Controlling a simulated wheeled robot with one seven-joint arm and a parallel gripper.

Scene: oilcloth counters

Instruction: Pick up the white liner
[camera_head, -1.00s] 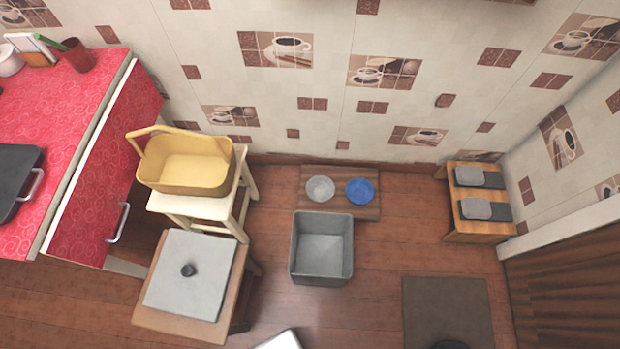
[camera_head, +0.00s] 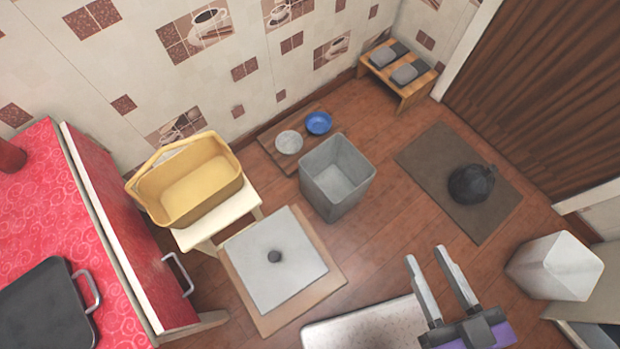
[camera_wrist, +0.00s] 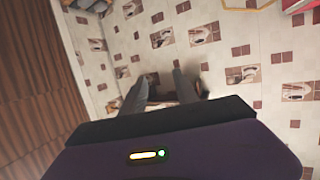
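The white liner (camera_head: 552,268) appears to be the pale, open box-shaped thing at the right of the head view. It stands on or beside a greyish surface at the right edge; its exact support is unclear. My gripper (camera_head: 427,256) is left of it in the head view, with its two grey fingers apart and nothing between them. The wrist view shows the open fingers (camera_wrist: 155,78) pointing toward the tiled wall; the liner is not visible there.
A grey bin (camera_head: 337,182) stands open on the floor. A black tied bag (camera_head: 470,184) lies on a dark mat (camera_head: 438,160). Bare floor lies between bin and mat.

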